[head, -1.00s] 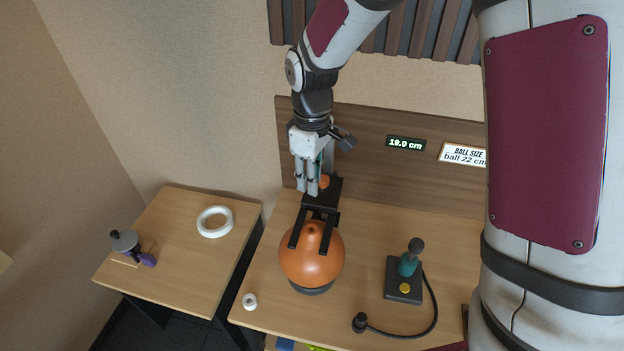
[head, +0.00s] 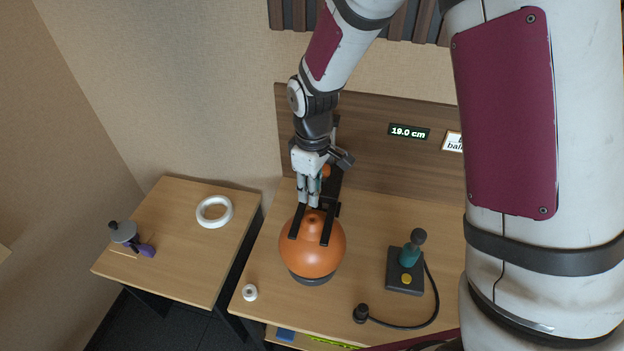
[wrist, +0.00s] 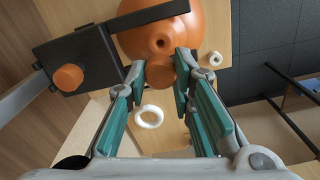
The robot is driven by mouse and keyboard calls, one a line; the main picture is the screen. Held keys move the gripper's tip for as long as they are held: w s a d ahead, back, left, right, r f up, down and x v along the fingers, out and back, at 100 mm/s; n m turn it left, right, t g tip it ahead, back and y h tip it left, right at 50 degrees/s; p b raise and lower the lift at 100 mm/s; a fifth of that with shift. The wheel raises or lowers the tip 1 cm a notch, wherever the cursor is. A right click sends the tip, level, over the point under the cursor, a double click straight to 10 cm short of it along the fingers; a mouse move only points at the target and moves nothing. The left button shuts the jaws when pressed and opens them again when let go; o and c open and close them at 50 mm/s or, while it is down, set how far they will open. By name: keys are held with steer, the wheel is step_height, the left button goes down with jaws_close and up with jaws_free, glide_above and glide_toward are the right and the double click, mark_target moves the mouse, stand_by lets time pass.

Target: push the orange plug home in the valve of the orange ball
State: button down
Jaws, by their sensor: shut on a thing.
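The orange ball (head: 312,255) sits on a dark round base on the table, between two black caliper arms. Its valve, a raised nub with a dark hole (wrist: 163,44), faces up and looks open in the wrist view. My gripper (head: 309,203) is over the ball's far side, fingers pointing down. In the wrist view my gripper (wrist: 160,68) is shut on the orange plug (wrist: 160,72), a rounded orange piece between the fingertips. The plug appears beside the valve hole, not in it; its height above the ball is hard to judge. In the head view the fingers hide the plug.
A black caliper fixture with an orange knob (wrist: 68,78) stands close behind the ball. A pump (head: 405,270) with a hose is at the right. A small white roll (head: 250,292) lies front left. A white ring (head: 214,211) lies on the side table. The display (head: 409,131) reads 19.0 cm.

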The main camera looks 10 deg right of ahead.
steer(key=shift+f+b, duration=0.45)
steer(key=shift+f, duration=1.95)
steer(key=shift+f, duration=0.65)
steer(key=shift+f, duration=0.35)
steer(key=shift+f, duration=0.45)
steer(key=c, duration=1.3)
jaws_free()
